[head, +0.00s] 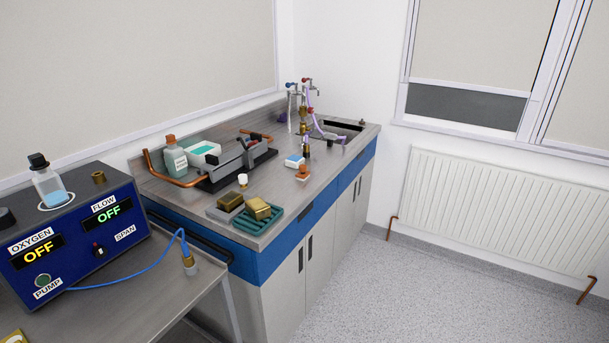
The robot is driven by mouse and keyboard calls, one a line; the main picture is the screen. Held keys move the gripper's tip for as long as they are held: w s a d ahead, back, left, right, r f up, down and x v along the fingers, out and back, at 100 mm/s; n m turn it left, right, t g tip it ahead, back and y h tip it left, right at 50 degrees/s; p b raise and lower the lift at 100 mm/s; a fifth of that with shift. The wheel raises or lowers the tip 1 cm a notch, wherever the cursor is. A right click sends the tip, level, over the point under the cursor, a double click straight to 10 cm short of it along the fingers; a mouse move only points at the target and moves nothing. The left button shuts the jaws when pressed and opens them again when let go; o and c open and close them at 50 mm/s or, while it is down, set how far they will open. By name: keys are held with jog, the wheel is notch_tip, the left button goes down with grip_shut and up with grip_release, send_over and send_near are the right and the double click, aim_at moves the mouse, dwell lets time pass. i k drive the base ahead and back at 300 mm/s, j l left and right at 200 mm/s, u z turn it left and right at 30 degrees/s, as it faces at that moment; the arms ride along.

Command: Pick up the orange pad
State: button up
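A small orange item (303,171), which looks like the orange pad, lies near the front edge of the steel worktop (272,193). It sits just in front of and to the right of a small blue and white box (294,161). It is too small to make out its exact shape. My gripper is not in view.
A green tray (258,223) and gold and grey blocks stand at the worktop's near corner. A black rig (240,163), a bottle (175,158) and copper pipe are behind; a sink (343,128) is at the far end. An oxygen analyser (75,240) stands left. The floor (400,290) is clear.

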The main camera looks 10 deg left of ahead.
aim_at(303, 174)
jog(key=i+l+u, duration=0.1)
jog(key=i+u, duration=0.35)
jog(key=i, duration=0.55)
